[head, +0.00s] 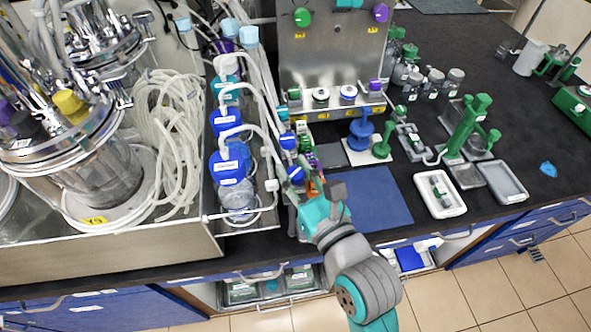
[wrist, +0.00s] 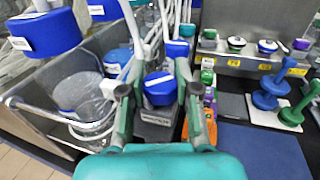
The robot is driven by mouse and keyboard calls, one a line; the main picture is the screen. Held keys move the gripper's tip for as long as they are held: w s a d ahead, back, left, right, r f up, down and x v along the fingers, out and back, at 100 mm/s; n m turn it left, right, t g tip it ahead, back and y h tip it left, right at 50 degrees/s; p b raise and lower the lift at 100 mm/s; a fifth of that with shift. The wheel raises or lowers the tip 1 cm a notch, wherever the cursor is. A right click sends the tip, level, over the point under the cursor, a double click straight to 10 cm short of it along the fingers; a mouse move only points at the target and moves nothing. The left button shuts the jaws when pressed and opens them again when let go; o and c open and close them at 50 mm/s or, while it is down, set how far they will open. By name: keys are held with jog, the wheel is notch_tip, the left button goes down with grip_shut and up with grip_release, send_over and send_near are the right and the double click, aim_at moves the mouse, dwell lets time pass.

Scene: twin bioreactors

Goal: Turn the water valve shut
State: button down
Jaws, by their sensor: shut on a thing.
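The water valve appears as a blue round knob (wrist: 160,88) with a white label on top. It stands over a dark grey block (wrist: 153,118) whose label is too small to read surely. My gripper (wrist: 160,96) has one finger on each side of the knob and is shut on it. In the head view my gripper (head: 314,192) reaches down beside the right end of the metal tray, and the blue knob (head: 296,174) shows partly behind the fingers. The fingers hide the lower sides of the knob.
Blue-capped bottles (head: 229,167) stand in the metal tray to the left, with tubes above. Another blue knob (wrist: 176,48) is just behind. An orange part (wrist: 207,132) sits close to the right finger. A blue mat (head: 372,200) lies clear to the right.

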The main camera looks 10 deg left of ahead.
jog(key=shift+h, duration=0.3)
dwell(0.4)
jog(key=c, duration=0.8)
grip_release()
jog(key=shift+n+g+y, duration=0.7)
jog(key=shift+n+y, duration=0.1)
jog(key=shift+y, duration=0.5)
